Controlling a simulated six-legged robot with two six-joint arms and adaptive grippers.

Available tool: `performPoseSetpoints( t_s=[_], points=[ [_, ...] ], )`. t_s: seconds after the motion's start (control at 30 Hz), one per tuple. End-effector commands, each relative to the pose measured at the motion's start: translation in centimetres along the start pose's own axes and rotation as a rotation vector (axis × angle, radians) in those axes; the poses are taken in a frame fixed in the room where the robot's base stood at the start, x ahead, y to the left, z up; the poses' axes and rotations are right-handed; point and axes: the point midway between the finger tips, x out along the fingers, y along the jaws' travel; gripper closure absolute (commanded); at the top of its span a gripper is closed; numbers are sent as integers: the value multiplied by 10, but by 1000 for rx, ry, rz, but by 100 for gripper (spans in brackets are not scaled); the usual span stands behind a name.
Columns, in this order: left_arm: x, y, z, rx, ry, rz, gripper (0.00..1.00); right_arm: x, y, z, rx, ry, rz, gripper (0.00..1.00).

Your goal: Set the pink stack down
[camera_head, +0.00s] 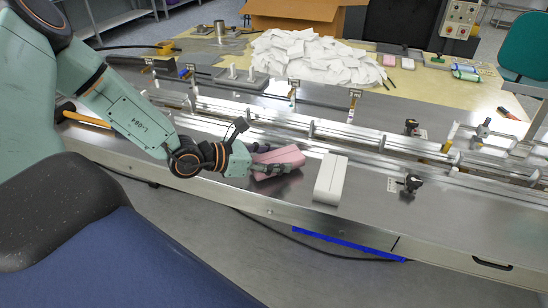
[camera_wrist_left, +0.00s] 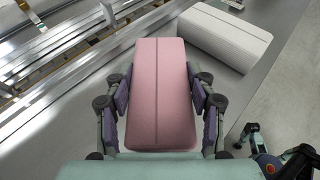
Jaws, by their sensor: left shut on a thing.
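The pink stack (camera_head: 279,159) is a long pink block with a seam along its top. My left gripper (camera_head: 272,161) is shut on it, with one finger along each long side. The left wrist view shows the pink stack (camera_wrist_left: 160,95) lengthwise between the two fingers of the left gripper (camera_wrist_left: 161,98). The stack is at or just above the metal machine top; I cannot tell whether it touches. A white stack (camera_head: 330,178) of similar shape lies just right of it, apart from it, and also shows in the wrist view (camera_wrist_left: 225,36).
Metal guide rails (camera_head: 340,135) run along the machine behind the stacks. A black clamp knob (camera_head: 412,183) stands to the right. Bare metal top (camera_head: 370,215) lies right of the white stack. A pile of white packets (camera_head: 315,58) covers the table behind.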

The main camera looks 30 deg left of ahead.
Motion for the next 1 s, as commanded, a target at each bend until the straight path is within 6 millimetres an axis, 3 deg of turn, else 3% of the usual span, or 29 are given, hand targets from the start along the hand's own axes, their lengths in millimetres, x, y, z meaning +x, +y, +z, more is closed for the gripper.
performPoseSetpoints(
  t_s=[0.77, 0.8, 1.0],
  points=[
    [4, 0, -11, -1, 0, 1, 67, 12, 0, 0, -1, 0, 0, 60],
    [4, 0, -11, -1, 0, 1, 44, 12, 0, 0, -1, 0, 0, 60],
    [4, 0, -11, -1, 0, 1, 27, 11, 0, 0, -1, 0, 0, 60]
  ],
)
